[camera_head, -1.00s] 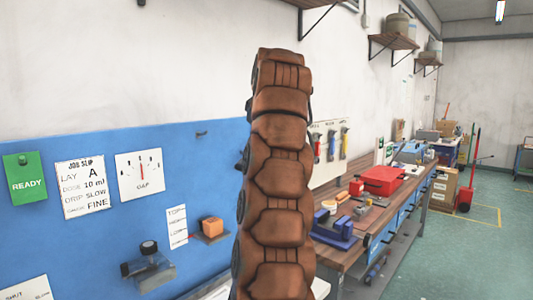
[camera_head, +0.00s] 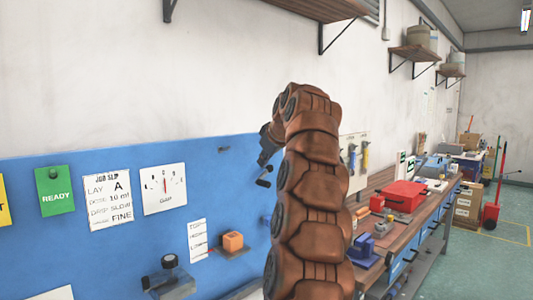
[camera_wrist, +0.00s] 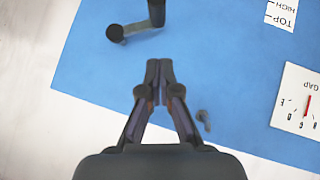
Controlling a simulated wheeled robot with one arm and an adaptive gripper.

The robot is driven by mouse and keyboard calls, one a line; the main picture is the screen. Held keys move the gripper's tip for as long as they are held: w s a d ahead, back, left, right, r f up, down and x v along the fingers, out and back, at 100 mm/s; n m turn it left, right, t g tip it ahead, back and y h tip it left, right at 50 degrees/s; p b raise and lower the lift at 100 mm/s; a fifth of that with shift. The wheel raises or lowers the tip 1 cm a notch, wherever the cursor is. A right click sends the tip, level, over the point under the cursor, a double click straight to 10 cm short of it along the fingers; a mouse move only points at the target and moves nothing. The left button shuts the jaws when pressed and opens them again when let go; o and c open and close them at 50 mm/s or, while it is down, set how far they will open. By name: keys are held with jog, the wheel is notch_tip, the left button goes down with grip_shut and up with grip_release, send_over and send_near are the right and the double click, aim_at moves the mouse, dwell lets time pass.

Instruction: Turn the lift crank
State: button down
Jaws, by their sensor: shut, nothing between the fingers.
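The crank is a dark arm with a round knob. It shows at the top of the wrist view (camera_wrist: 118,33), in front of the blue board. In the head view a small dark crank-like part (camera_head: 263,182) shows just below my gripper (camera_head: 266,154), partly beside my arm. In the wrist view my gripper (camera_wrist: 159,68) is shut and empty, its fingertips together. The crank lies beyond the fingertips and a little to the left there, apart from them. My arm hides part of the board around the crank in the head view.
The blue board (camera_head: 110,255) carries a gauge (camera_head: 164,190), a job slip (camera_head: 108,203), a TOP/HIGH label (camera_head: 197,241) and an orange block (camera_head: 233,241) on a small ledge. A workbench with a red toolbox (camera_head: 405,196) stands right. A shelf (camera_head: 320,9) hangs above.

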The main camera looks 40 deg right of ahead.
aim_at(261, 180)
jog(key=shift+w+d+f+p, duration=0.25)
jog(key=shift+w+d+f, duration=0.1)
jog(key=shift+f, duration=0.55)
jog(key=shift+w+d+f+p, duration=0.2)
jog(key=shift+w+d+f, duration=0.1)
jog(key=shift+f, duration=0.65)
jog(key=shift+w+d+f+p, duration=0.25)
jog(key=shift+d+f, duration=0.1)
jog(key=shift+f, duration=0.55)
